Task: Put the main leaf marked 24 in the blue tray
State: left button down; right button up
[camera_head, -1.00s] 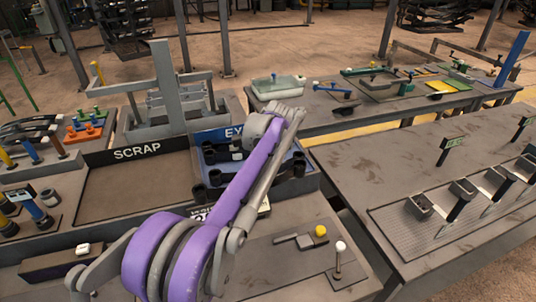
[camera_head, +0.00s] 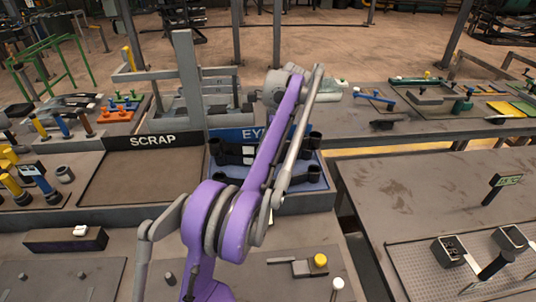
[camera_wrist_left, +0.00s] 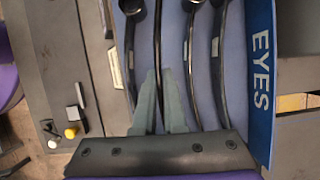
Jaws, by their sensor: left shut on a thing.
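The blue tray (camera_head: 312,186) with its EYES sign (camera_head: 240,134) stands right of the scrap bay. Several dark curved leaves (camera_head: 232,149) with rolled eyes lie in it, some with pale marks too small to read. In the left wrist view, my left gripper (camera_wrist_left: 160,72) is over the blue tray (camera_wrist_left: 236,90), its two fingers shut on a dark leaf (camera_wrist_left: 157,35). Other leaves (camera_wrist_left: 218,85) lie on both sides of it. I cannot read a 24, nor tell whether the held leaf touches the tray floor. In the head view my arm hides this gripper. My right gripper is not in view.
The scrap bay (camera_head: 140,178) is empty. A grey upright frame (camera_head: 188,80) stands behind the trays. A yellow-knobbed part (camera_head: 320,261) and a white-knobbed one (camera_head: 338,284) are on the near bench. The right table (camera_head: 410,190) has wide free room.

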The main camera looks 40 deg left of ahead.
pick_arm(q)
notch_tip(320, 180, down, 4)
jog(key=shift+s+f, duration=0.1)
jog(key=shift+s, duration=0.05)
jog(key=shift+f+b, duration=0.35)
jog(key=shift+f, duration=1.85)
jog(key=shift+f, duration=0.15)
jog(key=c, duration=1)
grip_release()
